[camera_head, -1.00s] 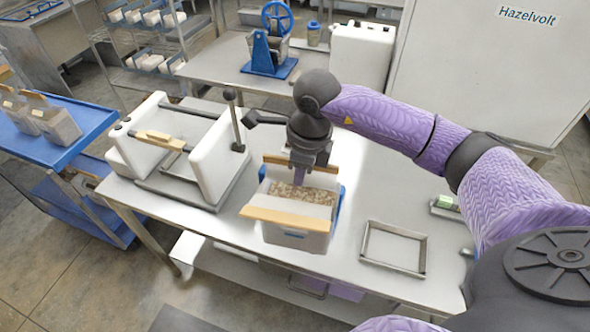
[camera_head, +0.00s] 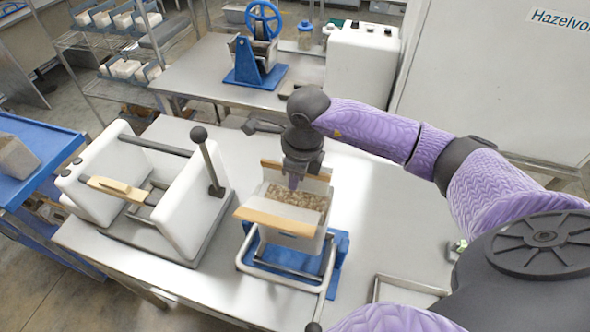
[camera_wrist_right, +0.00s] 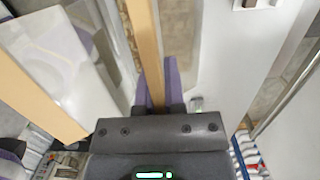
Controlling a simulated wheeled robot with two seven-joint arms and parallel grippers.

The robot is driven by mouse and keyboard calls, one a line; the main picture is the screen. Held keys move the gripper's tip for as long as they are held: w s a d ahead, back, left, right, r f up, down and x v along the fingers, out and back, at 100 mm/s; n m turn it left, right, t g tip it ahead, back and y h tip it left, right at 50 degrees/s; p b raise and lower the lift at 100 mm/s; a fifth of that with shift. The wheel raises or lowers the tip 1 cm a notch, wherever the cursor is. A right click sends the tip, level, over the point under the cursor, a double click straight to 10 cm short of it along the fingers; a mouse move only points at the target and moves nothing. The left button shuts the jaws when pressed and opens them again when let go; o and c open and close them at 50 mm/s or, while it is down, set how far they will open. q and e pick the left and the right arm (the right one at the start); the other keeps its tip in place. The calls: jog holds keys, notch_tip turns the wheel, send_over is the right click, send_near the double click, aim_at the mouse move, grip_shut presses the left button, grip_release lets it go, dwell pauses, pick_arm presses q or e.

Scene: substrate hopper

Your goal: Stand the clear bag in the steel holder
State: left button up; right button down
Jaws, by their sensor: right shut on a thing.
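The clear bag (camera_head: 290,238) holds brown substrate (camera_head: 297,197) and has tan bars along its top edges. It looks upright, over a blue base (camera_head: 340,255) with a steel tube frame (camera_head: 262,273); I take this for the steel holder. The frame shows in front of the bag's lower part. Whether the bag's bottom rests inside is hidden. My right gripper (camera_head: 293,182) comes down at the bag's far top edge. In the right wrist view, its purple fingers (camera_wrist_right: 165,88) are shut on a tan bar (camera_wrist_right: 143,45). My left gripper is out of view.
A white sealer-like machine (camera_head: 185,215) with an upright black-knobbed lever (camera_head: 207,155) stands close left of the bag. A flat steel frame (camera_head: 405,290) lies at the table's right front. Clear tabletop (camera_head: 375,215) lies right of the bag. A blue cart (camera_head: 50,150) stands left.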

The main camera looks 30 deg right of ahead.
jog(key=shift+s+a+f+b, duration=0.1)
jog(key=shift+s+f+b, duration=0.05)
jog(key=shift+f+b, duration=0.35)
jog(key=shift+f, duration=0.4)
notch_tip(320, 180, down, 8)
jog(key=b, duration=0.6)
jog(key=shift+b, duration=0.4)
jog(key=shift+f+b, duration=0.4)
jog(key=shift+b, duration=0.1)
jog(key=c, duration=0.6)
grip_release()
jog(key=shift+c, duration=0.2)
